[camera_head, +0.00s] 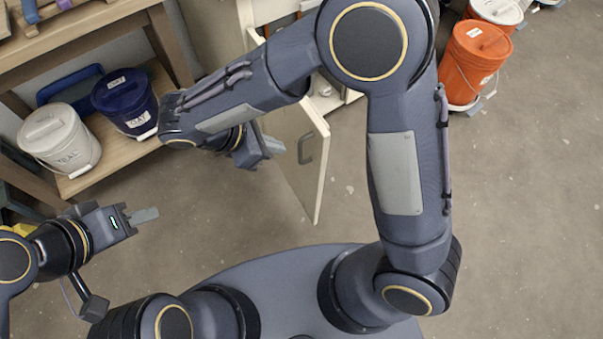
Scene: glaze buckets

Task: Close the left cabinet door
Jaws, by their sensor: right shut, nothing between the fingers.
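The left cabinet door (296,172) stands open, swung out from the pale cabinet (261,12) towards me. Its grey handle (305,148) is on the face turned to the left. My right arm crosses over the cabinet and hides the upper part of the door. My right gripper (273,145) is shut and empty, just left of the door's handle face. I cannot tell whether its fingertips touch the door. My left gripper (146,215) is further left and lower, away from the door. Only one finger shows clearly, so its opening is unclear.
A wooden shelf unit (112,160) at the left carries a white bucket (60,140) and a dark blue bucket (124,100). An orange bucket (472,62) stands at the upper right, with another behind it.

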